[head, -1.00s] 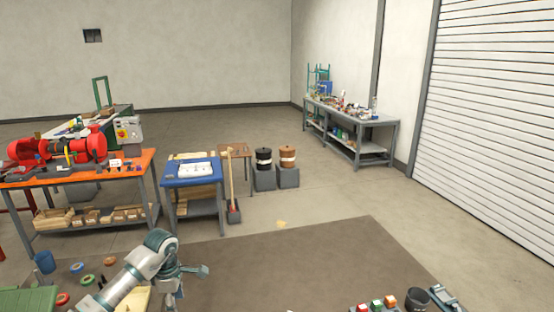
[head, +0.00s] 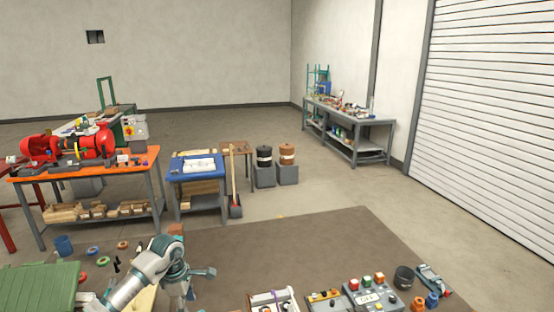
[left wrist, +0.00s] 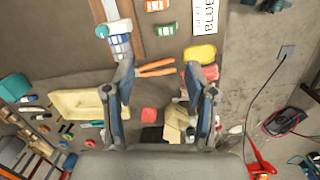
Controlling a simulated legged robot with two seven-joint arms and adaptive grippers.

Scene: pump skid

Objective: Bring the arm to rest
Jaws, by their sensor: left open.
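My left arm comes in from the lower left in the head view, and its gripper (head: 203,273) is above the brown bench top (head: 310,250). In the left wrist view the two fingers of the left gripper (left wrist: 160,98) stand wide apart with nothing held between them. Beyond the fingers lie orange-handled pliers (left wrist: 157,68), a pink-red block (left wrist: 149,114) and a yellow dish (left wrist: 200,54). My right gripper shows in neither view.
A control box with coloured buttons (head: 368,292) and a dark cup (head: 404,277) are at the lower right. A green case (head: 40,287) and tape rolls (head: 103,262) are at the left. The middle of the bench top is clear. Behind stands an orange table with a red pump (head: 97,146).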

